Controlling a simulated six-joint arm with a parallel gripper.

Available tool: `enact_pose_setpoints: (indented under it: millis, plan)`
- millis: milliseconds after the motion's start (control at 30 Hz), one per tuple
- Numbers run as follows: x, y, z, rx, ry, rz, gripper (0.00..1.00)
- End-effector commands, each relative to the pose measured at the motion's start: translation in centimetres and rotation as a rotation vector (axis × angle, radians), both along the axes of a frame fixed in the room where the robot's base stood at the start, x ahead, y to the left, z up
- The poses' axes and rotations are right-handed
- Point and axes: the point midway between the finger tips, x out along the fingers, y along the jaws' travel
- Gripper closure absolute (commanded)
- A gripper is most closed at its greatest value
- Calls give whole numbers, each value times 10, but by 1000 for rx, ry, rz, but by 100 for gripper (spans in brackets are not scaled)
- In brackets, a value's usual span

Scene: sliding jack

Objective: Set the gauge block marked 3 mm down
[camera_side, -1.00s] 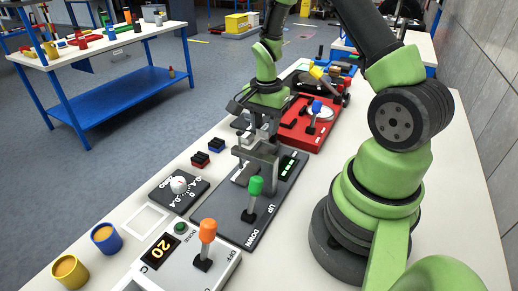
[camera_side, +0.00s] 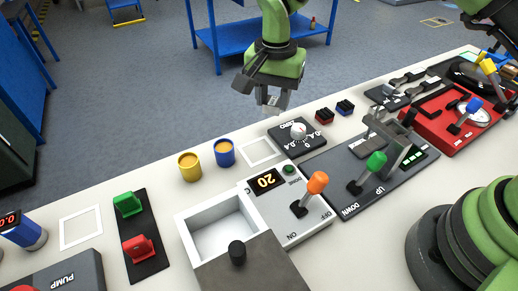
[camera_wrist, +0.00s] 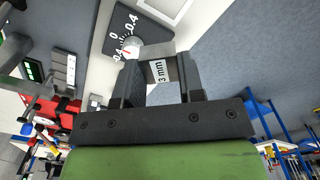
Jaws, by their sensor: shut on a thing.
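My gripper (camera_side: 270,103) is shut on the steel gauge block marked 3 mm (camera_wrist: 158,71). In the wrist view the block sits between the fingertips with its white label facing the camera. In the side view my gripper is raised near the far table edge, beyond the dial indicator (camera_side: 298,130) and a white square outline (camera_side: 262,152). The block is small and hard to make out there. The jack (camera_side: 392,135) stands on a dark base with a green-knobbed UP/DOWN lever (camera_side: 374,163), to the right and apart from my gripper.
A blue cup (camera_side: 224,152) and yellow cup (camera_side: 189,166) stand left of the square. A grey box with an orange lever (camera_side: 316,184) is in front. Another white outline (camera_side: 82,228) lies left.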

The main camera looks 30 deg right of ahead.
Motion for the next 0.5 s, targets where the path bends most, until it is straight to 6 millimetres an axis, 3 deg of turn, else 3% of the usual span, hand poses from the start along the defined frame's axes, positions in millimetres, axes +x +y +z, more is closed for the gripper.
enact_pose_setpoints:
  millis: [33, 167, 500]
  plan:
    - [-1, 14, 1, 1, -2, 30, 93]
    - [-4, 32, 0, 1, 1, 64, 93]
    - [-4, 34, -54, 1, 0, 69, 93]
